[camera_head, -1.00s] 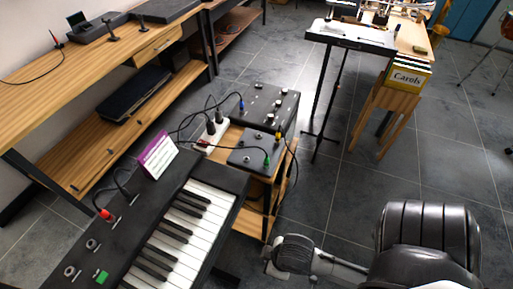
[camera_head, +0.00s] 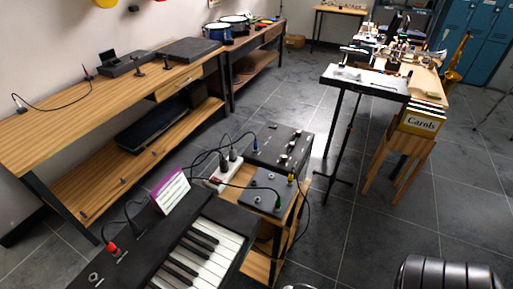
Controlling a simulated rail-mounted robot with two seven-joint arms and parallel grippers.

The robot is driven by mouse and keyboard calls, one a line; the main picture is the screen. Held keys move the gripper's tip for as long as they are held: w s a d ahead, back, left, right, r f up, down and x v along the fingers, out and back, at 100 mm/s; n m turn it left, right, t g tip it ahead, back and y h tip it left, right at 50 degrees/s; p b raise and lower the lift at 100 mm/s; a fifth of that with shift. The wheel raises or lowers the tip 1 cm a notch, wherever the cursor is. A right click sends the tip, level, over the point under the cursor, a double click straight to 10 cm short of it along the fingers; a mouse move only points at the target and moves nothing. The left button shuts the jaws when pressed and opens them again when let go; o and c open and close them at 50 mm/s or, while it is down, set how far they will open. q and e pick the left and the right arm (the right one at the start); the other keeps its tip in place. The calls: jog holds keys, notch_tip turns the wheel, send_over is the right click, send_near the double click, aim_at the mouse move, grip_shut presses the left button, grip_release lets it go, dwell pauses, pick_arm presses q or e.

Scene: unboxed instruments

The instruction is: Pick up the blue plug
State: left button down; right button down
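The blue plug (camera_head: 255,142) is small and stands upright at the left edge of a dark box with knobs (camera_head: 290,150). A thin black cable runs from the plug to the left. The plug looks seated in the box, but it is too small to be sure.
The box and a grey pedal (camera_head: 264,188) with yellow and green plugs sit on a wooden stand (camera_head: 262,263). A white power strip (camera_head: 220,172) with black cables lies left. A keyboard (camera_head: 200,240) is in front; a black music stand (camera_head: 365,82) stands right.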

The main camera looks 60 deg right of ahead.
jog(key=shift+d, duration=0.1)
jog(key=c, duration=1)
grip_release()
jog(key=shift+r, duration=0.1)
